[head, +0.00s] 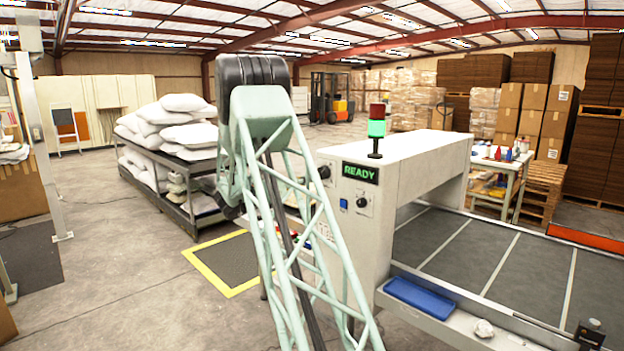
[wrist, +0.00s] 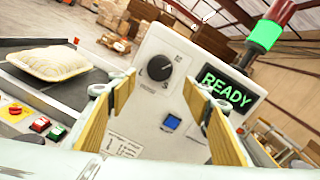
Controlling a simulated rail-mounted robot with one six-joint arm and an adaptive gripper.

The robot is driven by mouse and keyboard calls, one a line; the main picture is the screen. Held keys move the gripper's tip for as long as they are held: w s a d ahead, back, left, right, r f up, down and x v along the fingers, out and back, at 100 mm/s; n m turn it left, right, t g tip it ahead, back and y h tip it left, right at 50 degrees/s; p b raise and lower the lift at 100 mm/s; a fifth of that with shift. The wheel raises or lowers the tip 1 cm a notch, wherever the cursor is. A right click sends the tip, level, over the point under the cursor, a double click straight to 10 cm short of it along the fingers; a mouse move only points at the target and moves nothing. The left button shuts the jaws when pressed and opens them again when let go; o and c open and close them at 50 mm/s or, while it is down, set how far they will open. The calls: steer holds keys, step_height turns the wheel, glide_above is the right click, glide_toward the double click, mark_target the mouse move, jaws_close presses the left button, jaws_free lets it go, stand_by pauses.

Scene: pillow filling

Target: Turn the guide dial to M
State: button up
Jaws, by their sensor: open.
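The guide dial (wrist: 159,72) is a round black knob on the pale machine panel (wrist: 145,115), with small letters around it. An L shows at its left and an S at its lower right. Its exact pointer direction is too small to read. The same knob appears left of the READY display in the head view (head: 324,172). My gripper (wrist: 159,82) is open in the wrist view, its two tan fingers on either side of the dial, with no visible contact. Depth to the panel is hard to judge. In the head view my arm hides the gripper.
A green READY display (wrist: 227,91), a blue button (wrist: 172,122) and a lit signal tower (wrist: 267,32) are close by. A second knob (head: 362,202) sits below the display. A pillow (wrist: 50,62) lies on the belt at left. Red and green buttons (wrist: 40,124) sit lower left.

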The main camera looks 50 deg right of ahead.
steer(key=shift+w+a, duration=0.1)
steer(key=shift+a, duration=1.3)
